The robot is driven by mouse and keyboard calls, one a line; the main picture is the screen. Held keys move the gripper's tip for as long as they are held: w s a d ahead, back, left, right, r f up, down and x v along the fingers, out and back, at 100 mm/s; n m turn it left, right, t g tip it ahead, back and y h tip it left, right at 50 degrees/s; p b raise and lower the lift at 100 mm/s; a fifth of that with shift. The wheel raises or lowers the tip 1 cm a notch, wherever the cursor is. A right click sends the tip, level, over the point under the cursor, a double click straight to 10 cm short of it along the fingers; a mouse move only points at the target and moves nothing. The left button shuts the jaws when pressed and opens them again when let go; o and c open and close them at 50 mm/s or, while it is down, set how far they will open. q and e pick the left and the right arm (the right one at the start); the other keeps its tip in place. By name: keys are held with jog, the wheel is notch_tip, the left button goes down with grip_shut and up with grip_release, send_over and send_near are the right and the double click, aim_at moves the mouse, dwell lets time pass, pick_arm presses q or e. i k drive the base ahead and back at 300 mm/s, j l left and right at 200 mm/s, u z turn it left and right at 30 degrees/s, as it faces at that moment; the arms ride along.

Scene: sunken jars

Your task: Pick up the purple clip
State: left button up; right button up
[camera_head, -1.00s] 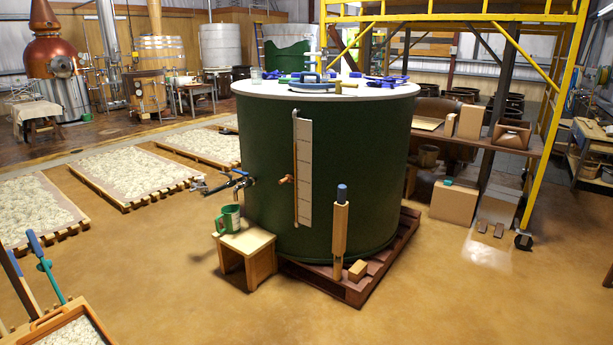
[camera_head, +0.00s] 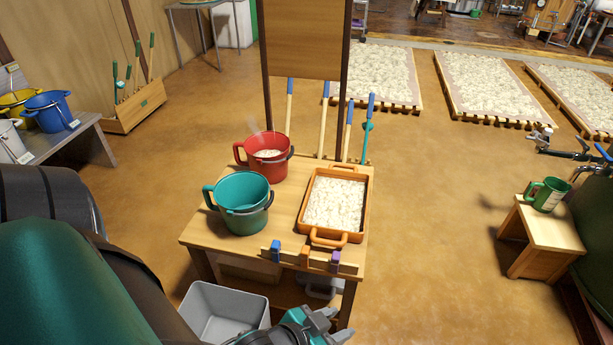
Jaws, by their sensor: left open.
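A small purple clip (camera_head: 335,258) sits on a light wooden strip (camera_head: 318,264) along the near edge of a wooden table (camera_head: 225,243). A blue clip (camera_head: 275,251) and an orange clip (camera_head: 305,256) sit on the same strip to its left. My left gripper (camera_head: 338,324) comes in at the bottom of the view, open and empty. In the picture it is below the purple clip and apart from it. My right gripper is not in view.
On the table stand a teal pot (camera_head: 241,207), a steaming red pot (camera_head: 268,157) and an orange tray (camera_head: 310,232) of pale flakes. A grey bin (camera_head: 215,318) is below the near edge. Open floor (camera_head: 430,240) lies to the right.

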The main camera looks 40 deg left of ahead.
aim_at(336, 255)
jog(key=i+l+u, duration=0.1)
jog(key=u, duration=0.35)
jog(key=i+l+u, duration=0.1)
jog(key=u, duration=0.35)
jog(key=i+l+u, duration=0.15)
jog(key=u, duration=0.3)
jog(key=i+l+u, duration=0.15)
jog(key=u, duration=0.2)
jog(key=l+u, duration=0.35)
jog(key=i+l+u, duration=0.15)
jog(key=u, duration=0.2)
jog(key=i+l+u, duration=0.1)
jog(key=l+u, duration=0.2)
jog(key=l, duration=0.15)
